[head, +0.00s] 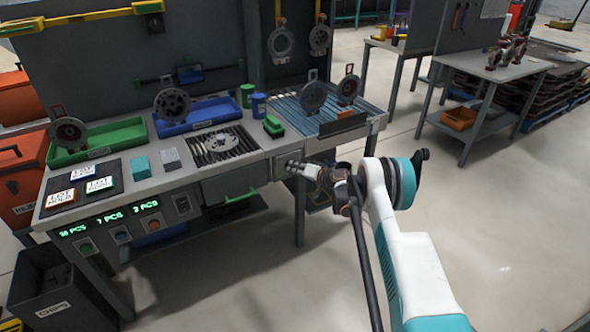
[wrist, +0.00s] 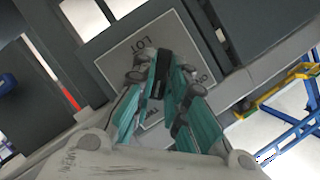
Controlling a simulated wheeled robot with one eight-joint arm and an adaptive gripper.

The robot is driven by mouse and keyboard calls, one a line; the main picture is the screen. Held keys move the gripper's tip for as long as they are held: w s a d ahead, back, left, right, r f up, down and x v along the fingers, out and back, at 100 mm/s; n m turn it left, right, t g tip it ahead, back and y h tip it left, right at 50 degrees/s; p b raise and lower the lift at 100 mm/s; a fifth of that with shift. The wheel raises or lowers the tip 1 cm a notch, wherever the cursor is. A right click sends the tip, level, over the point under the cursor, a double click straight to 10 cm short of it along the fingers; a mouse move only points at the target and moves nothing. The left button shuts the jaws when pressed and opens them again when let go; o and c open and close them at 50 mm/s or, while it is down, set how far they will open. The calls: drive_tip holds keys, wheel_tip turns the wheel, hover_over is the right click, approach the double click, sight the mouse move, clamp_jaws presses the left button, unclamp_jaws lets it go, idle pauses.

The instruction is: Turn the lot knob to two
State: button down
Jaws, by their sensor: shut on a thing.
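The lot knob (wrist: 161,72) is a black bar-shaped knob on a pale square plate (wrist: 112,66) in the wrist view. The plate reads LOT at its upper part and TWO, tilted, at its lower part; other lettering at its right is partly hidden. My gripper (wrist: 164,84) has its teal-and-grey fingers on both sides of the knob and is shut on it. The knob's exact pointing direction is hard to tell. In the head view my gripper (head: 297,168) is at the workbench's front edge, right of the drawer, and the knob is hidden there.
The workbench (head: 235,170) carries a green tray (head: 100,143), a blue tray (head: 203,112), metal round parts and a grated plate (head: 224,146). A green drawer handle (head: 241,196) juts out left of my gripper. The floor at the right is open.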

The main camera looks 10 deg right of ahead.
idle(0.4)
drive_tip(key=c, duration=1.6)
unclamp_jaws()
drive_tip(key=v, duration=1.2)
drive_tip(key=shift+f, duration=0.15)
